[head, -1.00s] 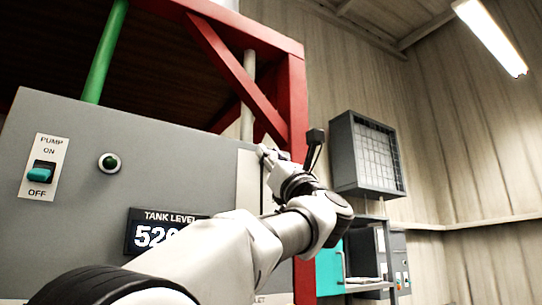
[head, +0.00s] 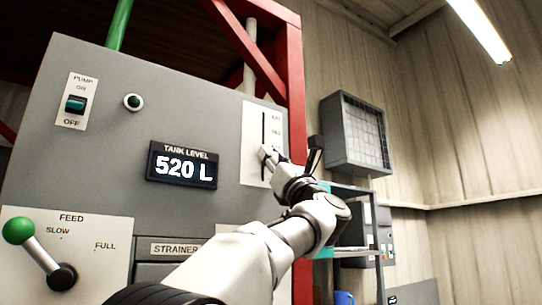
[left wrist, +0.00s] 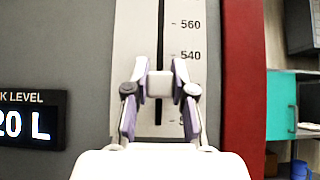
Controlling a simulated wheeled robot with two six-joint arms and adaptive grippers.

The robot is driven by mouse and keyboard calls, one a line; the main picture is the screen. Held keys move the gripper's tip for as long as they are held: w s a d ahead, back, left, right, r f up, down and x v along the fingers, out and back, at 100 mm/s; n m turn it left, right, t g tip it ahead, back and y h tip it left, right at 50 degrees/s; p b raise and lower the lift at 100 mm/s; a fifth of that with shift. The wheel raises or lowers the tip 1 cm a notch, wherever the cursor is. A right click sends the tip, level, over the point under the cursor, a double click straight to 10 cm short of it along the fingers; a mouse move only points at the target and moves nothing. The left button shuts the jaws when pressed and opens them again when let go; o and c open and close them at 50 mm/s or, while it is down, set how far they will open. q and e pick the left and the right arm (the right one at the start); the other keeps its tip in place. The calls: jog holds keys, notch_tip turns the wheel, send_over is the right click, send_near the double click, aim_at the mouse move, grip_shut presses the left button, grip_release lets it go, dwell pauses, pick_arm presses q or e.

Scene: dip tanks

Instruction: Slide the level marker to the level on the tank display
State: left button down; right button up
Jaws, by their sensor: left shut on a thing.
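The tank display (head: 182,166) on the grey panel reads 520 L; its right end also shows in the left wrist view (left wrist: 30,120). The level scale (head: 254,118) is a pale upright strip with a dark slot, right of the display. The level marker (left wrist: 159,84) is a small whitish block on the slot. My left gripper (left wrist: 160,76) is shut on it, one finger on each side. The marker sits below the 540 line; the label beside it is hidden by the right finger. A lower label is partly covered. My right gripper is out of view.
The panel also carries a pump switch (head: 75,104), a green indicator (head: 133,102) and a green-knobbed feed lever (head: 40,250). A red post (head: 298,100) stands just right of the scale. A grey gridded box (head: 355,135) hangs farther back.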

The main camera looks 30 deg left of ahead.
pick_arm(q)
jog(key=c, duration=1)
grip_release()
jog(key=shift+o, duration=0.2)
jog(key=shift+w+a, duration=0.1)
jog(key=shift+a, duration=0.05)
jog(key=shift+d+f, duration=0.35)
jog(key=shift+d, duration=0.1)
jog(key=v, duration=1.1)
jog(key=shift+a, duration=0.2)
jog(key=shift+d, duration=0.1)
